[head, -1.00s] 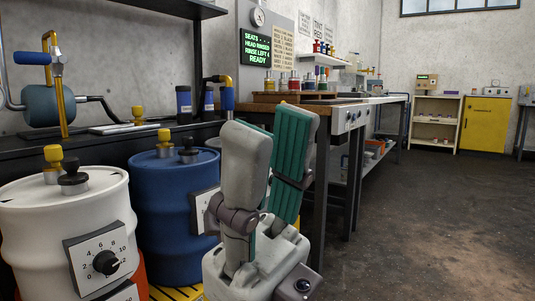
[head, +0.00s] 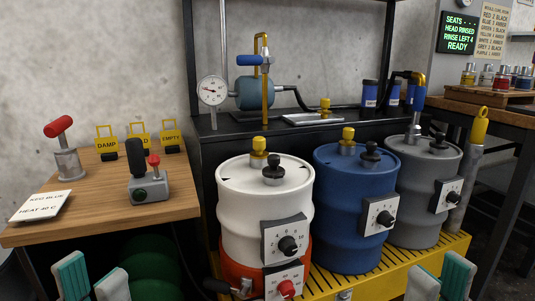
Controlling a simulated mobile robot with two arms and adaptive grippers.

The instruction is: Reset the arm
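My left gripper (head: 92,277) shows at the bottom left in the head view, in front of the wooden table. Its two fingers, with teal pads, stand apart with nothing between them. My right gripper (head: 439,275) shows at the bottom right, in front of the yellow slotted platform. Its fingers also stand apart and empty. Only the upper finger parts of both show; the rest of both arms is below the picture edge.
The wooden table (head: 93,200) at left bears a red-knobbed lever (head: 60,145), a joystick box (head: 148,187) and yellow tags. A black bench with a pump (head: 256,92) stands behind.

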